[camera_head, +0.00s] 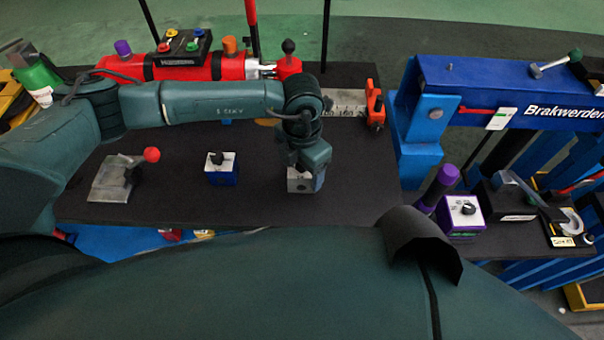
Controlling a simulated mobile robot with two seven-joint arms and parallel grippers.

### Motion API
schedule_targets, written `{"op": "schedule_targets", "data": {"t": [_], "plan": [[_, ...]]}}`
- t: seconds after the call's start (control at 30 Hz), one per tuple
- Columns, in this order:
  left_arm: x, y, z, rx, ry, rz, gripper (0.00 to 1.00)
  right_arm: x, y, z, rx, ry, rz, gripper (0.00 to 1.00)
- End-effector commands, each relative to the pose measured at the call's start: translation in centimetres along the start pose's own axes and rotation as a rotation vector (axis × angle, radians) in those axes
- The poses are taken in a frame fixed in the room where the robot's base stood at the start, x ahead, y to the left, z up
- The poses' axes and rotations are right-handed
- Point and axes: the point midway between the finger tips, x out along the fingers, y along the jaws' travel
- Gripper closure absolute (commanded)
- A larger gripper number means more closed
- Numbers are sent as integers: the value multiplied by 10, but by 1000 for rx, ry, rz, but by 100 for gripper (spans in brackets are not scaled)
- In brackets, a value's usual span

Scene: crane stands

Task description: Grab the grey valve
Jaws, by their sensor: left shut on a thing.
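My left arm reaches in from the left across the dark table. My left gripper (304,168) points down and is shut on the grey valve (299,184), a small grey box-like piece near the table's front right. The fingers hide the valve's top, so the exact grip does not show. A bluish face shows on its right side. It looks to be at table level; I cannot tell whether it is lifted. My right gripper is not in view.
A blue box with a black knob (221,170) and a metal plate with a red-tipped lever (118,180) stand left on the table (250,205). A red cylinder (140,68) lies behind my arm. A blue beam (480,90) stands right. Bare tabletop lies between the boxes.

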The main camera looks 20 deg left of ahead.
Motion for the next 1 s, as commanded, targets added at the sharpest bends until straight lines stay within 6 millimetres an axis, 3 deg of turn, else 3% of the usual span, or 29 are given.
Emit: {"op": "schedule_targets", "data": {"t": [0.3, 0.63, 1.0], "plan": [[0, 0, 0, -1, 0, 0, 81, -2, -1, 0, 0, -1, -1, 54], [-8, 0, 2, 0, -7, 0, 82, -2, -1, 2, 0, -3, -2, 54], [-71, 0, 2, 1, -9, 1, 82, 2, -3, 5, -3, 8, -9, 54]]}}
